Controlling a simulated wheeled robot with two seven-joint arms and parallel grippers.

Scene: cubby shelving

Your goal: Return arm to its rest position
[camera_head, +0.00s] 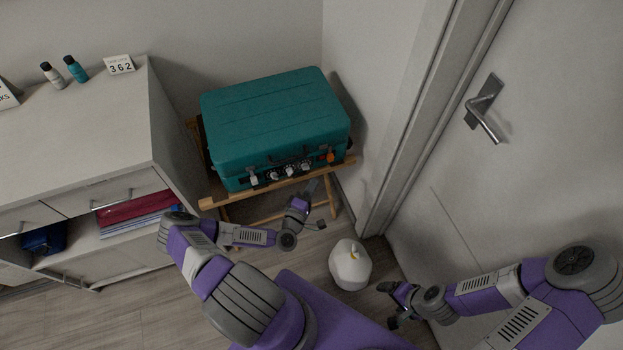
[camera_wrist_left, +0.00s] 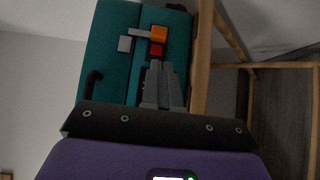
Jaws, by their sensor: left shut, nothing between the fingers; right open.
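My left gripper (camera_head: 312,187) is in front of the teal suitcase (camera_head: 270,115), near the front rail of its wooden stand. In the left wrist view its fingers (camera_wrist_left: 163,85) are shut together with nothing between them. I cannot tell whether the fingers touch the case. My right gripper (camera_head: 388,301) is open and empty, low over the floor, right of a white rounded object.
The wooden stand (camera_head: 208,203) holds the suitcase. A white cabinet (camera_head: 110,135) with bottles, a number sign and open cubbies is at left. The white object (camera_head: 350,266) with a yellow detail is between my arms. A door with a handle (camera_head: 482,115) is at right.

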